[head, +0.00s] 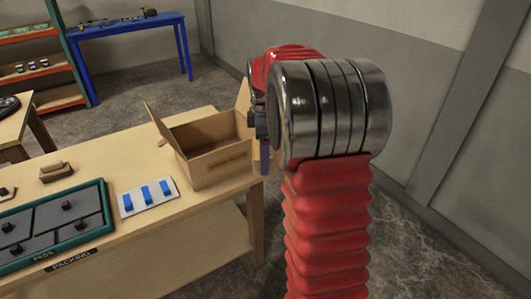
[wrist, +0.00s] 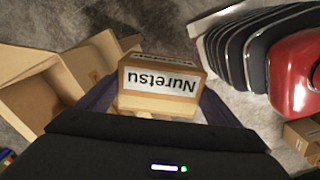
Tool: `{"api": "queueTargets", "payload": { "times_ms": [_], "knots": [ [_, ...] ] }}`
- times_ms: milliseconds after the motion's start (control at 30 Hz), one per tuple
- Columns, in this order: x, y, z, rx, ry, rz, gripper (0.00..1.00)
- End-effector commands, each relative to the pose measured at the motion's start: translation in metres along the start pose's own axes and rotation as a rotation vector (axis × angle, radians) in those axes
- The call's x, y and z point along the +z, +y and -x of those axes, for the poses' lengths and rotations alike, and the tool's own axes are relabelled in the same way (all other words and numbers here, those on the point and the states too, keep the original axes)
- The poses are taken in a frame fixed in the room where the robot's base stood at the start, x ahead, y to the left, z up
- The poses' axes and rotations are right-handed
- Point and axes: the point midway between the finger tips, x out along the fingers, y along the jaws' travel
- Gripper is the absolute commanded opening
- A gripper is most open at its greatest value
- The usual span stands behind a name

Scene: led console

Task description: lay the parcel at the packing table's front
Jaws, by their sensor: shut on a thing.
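The parcel (wrist: 150,101) is a small brown box with a white label reading "Nuretsu", upside down in the wrist view. My gripper (wrist: 160,92) is shut on it, with a dark finger on each side. In the head view my gripper (head: 259,125) shows only in part beside my red arm, at the right end of the packing table (head: 215,218). The parcel is not clearly visible there. The table is pale wood, with a dark "PACKING" label (head: 75,260) on its front edge.
An open carton (head: 214,167) with raised flaps stands at the table's right end, close to my gripper. A white panel with blue switches (head: 148,196), a green-rimmed tray (head: 50,228) and a brown block (head: 57,172) lie left of it. Bare tabletop shows along the front right.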

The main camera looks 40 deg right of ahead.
Motion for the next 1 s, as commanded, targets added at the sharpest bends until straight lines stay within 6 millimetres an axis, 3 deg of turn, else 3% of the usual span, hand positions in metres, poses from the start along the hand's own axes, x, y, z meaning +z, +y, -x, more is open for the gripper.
{"api": "queueTargets", "payload": {
  "times_ms": [267,567,867,1000],
  "knots": [
    [-0.014,0.001,-0.004,0.007,0.003,-0.328,0.53],
    [-0.044,-0.003,-0.012,0.009,0.007,-0.666,0.53],
    [-0.096,-0.014,-0.023,0.006,0.009,-0.962,0.53],
    [-0.137,-0.028,-0.031,0.0,0.007,-1.068,0.53]
  ]
}}
